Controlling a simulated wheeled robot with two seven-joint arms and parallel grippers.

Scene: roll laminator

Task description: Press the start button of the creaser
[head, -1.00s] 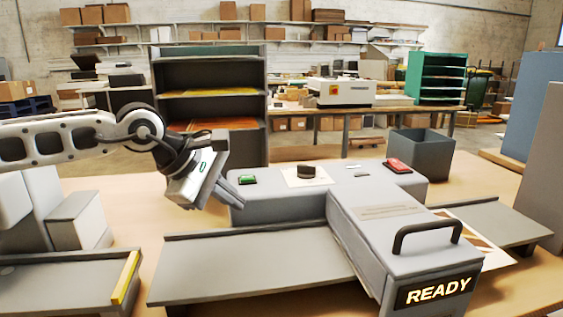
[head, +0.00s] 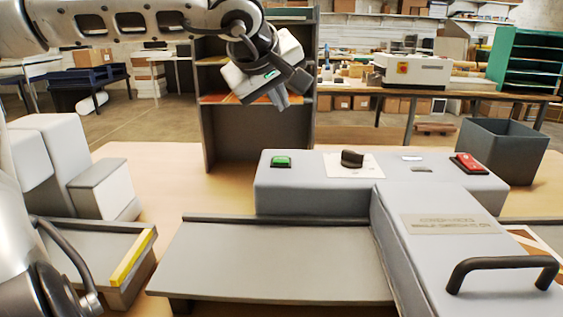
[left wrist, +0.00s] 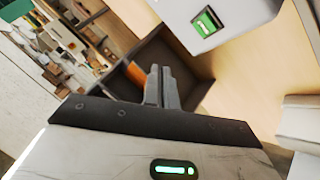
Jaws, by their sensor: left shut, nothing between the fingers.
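The creaser (head: 320,195) is a grey machine on the wooden table. A green button (head: 281,161), likely the start button, sits at the left end of its raised top; it also shows in the left wrist view (left wrist: 207,22). A dark knob (head: 352,158) on a white plate and a red button (head: 469,163) sit farther right. My left gripper (head: 281,101) is shut and empty, raised above the green button in the head view and not touching it. Its closed fingertips (left wrist: 161,72) point away from the button in the left wrist view. My right gripper is out of view.
A flat grey feed table (head: 280,262) lies in front of the creaser. A black handle (head: 502,263) stands up on the right-hand cover. Grey blocks (head: 105,185) and a yellow-edged tray (head: 90,262) are at left. A dark bin (head: 503,150) stands at the right.

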